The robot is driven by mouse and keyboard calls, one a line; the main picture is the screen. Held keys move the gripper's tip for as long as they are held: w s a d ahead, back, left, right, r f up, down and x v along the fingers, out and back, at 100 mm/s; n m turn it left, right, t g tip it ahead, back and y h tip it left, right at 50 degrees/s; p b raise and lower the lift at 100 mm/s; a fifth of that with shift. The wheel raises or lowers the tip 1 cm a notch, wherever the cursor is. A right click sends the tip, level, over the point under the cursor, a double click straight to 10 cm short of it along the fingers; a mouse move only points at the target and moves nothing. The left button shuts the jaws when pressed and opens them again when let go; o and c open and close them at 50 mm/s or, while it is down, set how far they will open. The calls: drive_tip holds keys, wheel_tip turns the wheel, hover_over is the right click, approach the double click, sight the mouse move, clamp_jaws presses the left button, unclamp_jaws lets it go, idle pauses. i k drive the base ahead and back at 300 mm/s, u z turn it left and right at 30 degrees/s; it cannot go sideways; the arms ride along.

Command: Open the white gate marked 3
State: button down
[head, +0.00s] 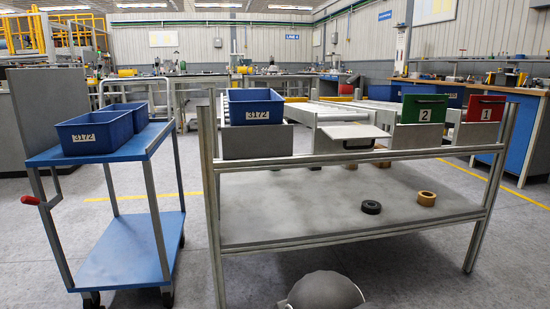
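The white gate (355,131) is at the front end of the third lane from the right on the metal rack. Its panel lies nearly flat and sticks out toward me, with a dark handle hanging under its front edge. I cannot see a number 3 on it. To its right, the green gate marked 2 (424,109) and the red gate marked 1 (486,108) stand upright. My gripper is not in view; a rounded grey part of my arm shows at the bottom centre.
A blue bin marked 3172 (256,107) sits on the lane left of the white gate. The rack's lower shelf (300,205) holds a black ring (371,207) and a tan ring (426,198). A blue trolley (125,258) with two blue bins stands left. Floor shows between trolley and rack.

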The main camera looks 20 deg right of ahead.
sight(345, 134)
drive_tip(key=u, duration=0.65)
drive_tip(key=i, duration=0.8)
drive_tip(key=z, duration=1.7)
